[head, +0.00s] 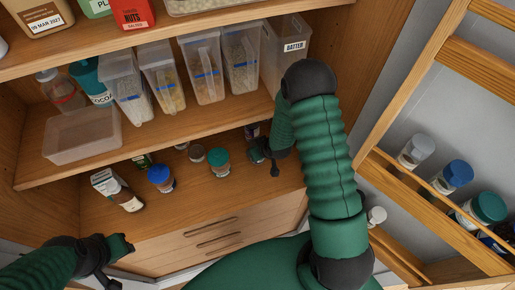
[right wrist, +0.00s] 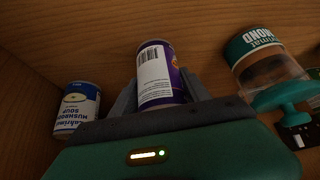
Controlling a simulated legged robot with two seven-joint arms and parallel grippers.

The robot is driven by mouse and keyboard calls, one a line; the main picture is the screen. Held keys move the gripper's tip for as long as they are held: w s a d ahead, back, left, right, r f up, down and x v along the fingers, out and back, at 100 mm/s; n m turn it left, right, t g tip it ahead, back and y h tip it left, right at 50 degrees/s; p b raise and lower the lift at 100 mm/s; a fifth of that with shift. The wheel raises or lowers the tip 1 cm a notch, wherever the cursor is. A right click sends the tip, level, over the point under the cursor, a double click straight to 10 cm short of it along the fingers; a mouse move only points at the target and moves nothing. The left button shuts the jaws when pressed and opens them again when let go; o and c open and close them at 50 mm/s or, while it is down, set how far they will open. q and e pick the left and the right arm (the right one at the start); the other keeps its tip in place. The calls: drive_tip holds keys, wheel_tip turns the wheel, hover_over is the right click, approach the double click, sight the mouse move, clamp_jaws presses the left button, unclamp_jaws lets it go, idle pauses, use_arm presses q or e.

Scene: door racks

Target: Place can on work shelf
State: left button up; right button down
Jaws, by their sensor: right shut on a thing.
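A purple can (right wrist: 158,72) with a white barcode label stands between the two grey fingers of my right gripper (right wrist: 160,86), which is shut on it. In the head view my right gripper (head: 265,155) is at the right end of the lower work shelf (head: 225,195), and only a little of the purple can (head: 252,130) shows. The can's base is hidden, so I cannot tell whether it touches the shelf. My left gripper (head: 122,262) is open and empty, low at the left in front of the shelf.
A mushroom soup can (right wrist: 77,108) stands left of the held can, and an almond jar (right wrist: 265,60) is to its right. Several jars and a bottle (head: 118,190) stand on the lower shelf. Clear bins (head: 205,65) fill the shelf above. A door rack (head: 425,195) is at right.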

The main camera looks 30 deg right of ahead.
drive_tip(key=c, duration=0.8)
unclamp_jaws()
drive_tip(key=shift+s, duration=0.1)
drive_tip(key=shift+o, duration=1.4)
drive_tip(key=shift+s, duration=0.1)
drive_tip(key=shift+d+r, duration=0.1)
